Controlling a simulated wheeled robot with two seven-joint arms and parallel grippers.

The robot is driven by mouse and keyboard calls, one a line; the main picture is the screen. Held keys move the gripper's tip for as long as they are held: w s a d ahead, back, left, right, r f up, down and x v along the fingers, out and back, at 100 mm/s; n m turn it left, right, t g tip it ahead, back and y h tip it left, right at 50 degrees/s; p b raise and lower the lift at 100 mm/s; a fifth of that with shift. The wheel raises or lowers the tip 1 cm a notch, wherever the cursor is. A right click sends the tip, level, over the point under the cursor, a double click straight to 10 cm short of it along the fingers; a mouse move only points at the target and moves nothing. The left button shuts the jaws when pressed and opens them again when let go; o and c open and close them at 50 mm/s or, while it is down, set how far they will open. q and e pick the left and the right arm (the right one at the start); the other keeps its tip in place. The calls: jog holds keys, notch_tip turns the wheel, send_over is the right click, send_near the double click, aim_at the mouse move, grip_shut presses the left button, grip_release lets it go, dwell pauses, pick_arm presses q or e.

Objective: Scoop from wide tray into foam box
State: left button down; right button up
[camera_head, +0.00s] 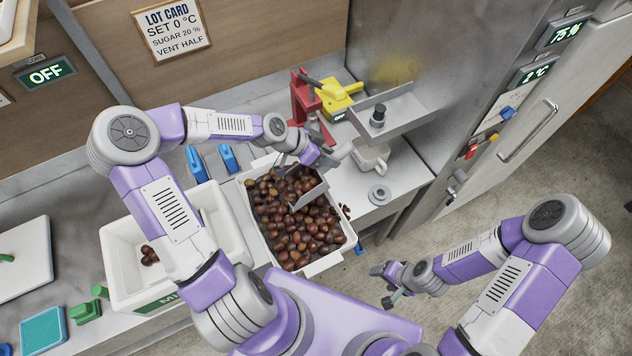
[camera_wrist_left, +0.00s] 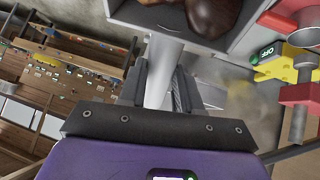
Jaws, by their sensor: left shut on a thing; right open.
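The wide tray (camera_head: 343,252) is white and heaped with brown chestnuts (camera_head: 295,235). The white foam box (camera_head: 115,255) stands to its left, with a few chestnuts (camera_head: 149,255) on its floor. My left gripper (camera_head: 322,160) is above the tray's far end, shut on the handle of a grey metal scoop (camera_head: 309,193). The scoop is over the chestnuts; whether it touches them is unclear. In the left wrist view the scoop handle (camera_wrist_left: 163,70) runs between the fingers, and chestnuts (camera_wrist_left: 212,14) lie in the scoop. My right gripper (camera_head: 386,285) is open and empty, right of the tray.
Behind the tray are a red stand (camera_head: 301,98), a yellow device (camera_head: 342,97), a grey shelf (camera_head: 405,110) and a white jug (camera_head: 370,157). Blue clips (camera_head: 228,158) lie between box and tray at the back. A white board (camera_head: 22,258) and green block (camera_head: 86,312) are left.

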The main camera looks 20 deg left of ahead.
dwell(0.3)
pick_arm(q)
jog(key=f+b, duration=0.1)
jog(key=w+d+f+g+y+b, duration=0.1)
jog(key=b, duration=0.1)
jog(key=f+g+b, duration=0.1)
jog(key=shift+w+d+f+y, duration=0.25)
jog(key=shift+w+f+y, duration=0.05)
jog(key=shift+w+y, duration=0.1)
jog(key=shift+w+d+f+n+g+y+b, duration=0.1)
jog(key=shift+w+d+f+g+y+b, duration=0.15)
jog(key=shift+f, duration=0.3)
jog(key=shift+w+d+f+n+g+y+b, duration=0.1)
jog(key=shift+w+d+f+g+y+b, duration=0.1)
jog(key=shift+f+g+y, duration=0.25)
jog(key=shift+w+d+f+n+g+y+b, duration=0.15)
jog(key=shift+w+f+g+b, duration=0.1)
jog(key=shift+f, duration=0.4)
